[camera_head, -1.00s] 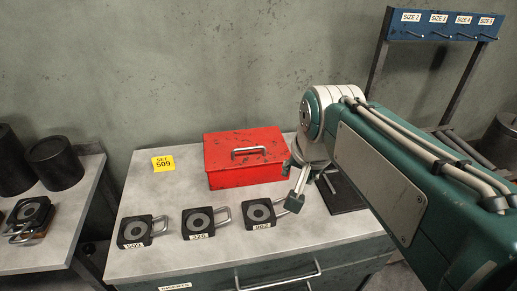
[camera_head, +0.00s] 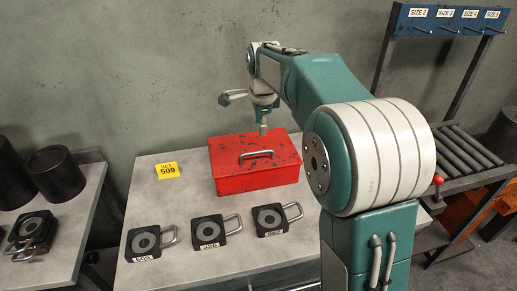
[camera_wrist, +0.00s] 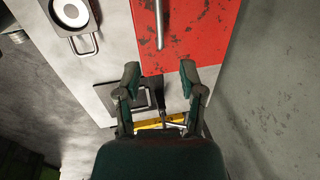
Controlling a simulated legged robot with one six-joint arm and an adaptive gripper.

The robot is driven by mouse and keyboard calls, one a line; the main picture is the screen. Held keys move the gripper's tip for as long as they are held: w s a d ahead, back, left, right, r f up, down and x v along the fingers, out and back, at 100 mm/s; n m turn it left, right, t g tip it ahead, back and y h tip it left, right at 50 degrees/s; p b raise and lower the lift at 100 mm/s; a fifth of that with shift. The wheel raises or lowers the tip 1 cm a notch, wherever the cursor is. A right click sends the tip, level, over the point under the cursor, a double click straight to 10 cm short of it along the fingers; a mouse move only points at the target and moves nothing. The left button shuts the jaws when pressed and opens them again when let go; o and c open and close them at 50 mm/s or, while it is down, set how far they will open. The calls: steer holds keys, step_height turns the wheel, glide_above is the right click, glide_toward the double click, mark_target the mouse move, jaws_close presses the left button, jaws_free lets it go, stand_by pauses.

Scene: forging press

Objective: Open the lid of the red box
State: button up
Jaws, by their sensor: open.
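The red box (camera_head: 254,180) stands on the grey table with its lid (camera_head: 240,145) closed. A metal handle (camera_head: 256,154) lies across the lid. In the wrist view the box (camera_wrist: 206,30) fills the upper middle, and its handle (camera_wrist: 160,22) points down toward the jaws. My gripper (camera_head: 246,112) is above the back part of the box, apart from the handle. In the wrist view my gripper (camera_wrist: 160,74) has its two fingers spread with nothing between them, near the box's edge.
Several black dies with handles, such as the one marked 509 (camera_head: 146,242), line the table's front. A yellow sign (camera_head: 168,170) lies left of the box. Black cylinders (camera_head: 56,172) stand on the left table. A blue rack (camera_head: 448,20) and rollers (camera_head: 464,150) are at right.

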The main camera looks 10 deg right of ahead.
mark_target(256, 152)
steer(key=f, duration=0.3)
steer(key=w+f, duration=0.1)
steer(key=f, duration=0.2)
steer(key=w+f, duration=0.1)
steer(key=f, duration=0.3)
steer(key=shift+a, duration=0.15)
steer(key=shift+f, duration=0.15)
steer(key=shift+a, duration=0.35)
steer(key=shift+d, duration=0.15)
jaws_close()
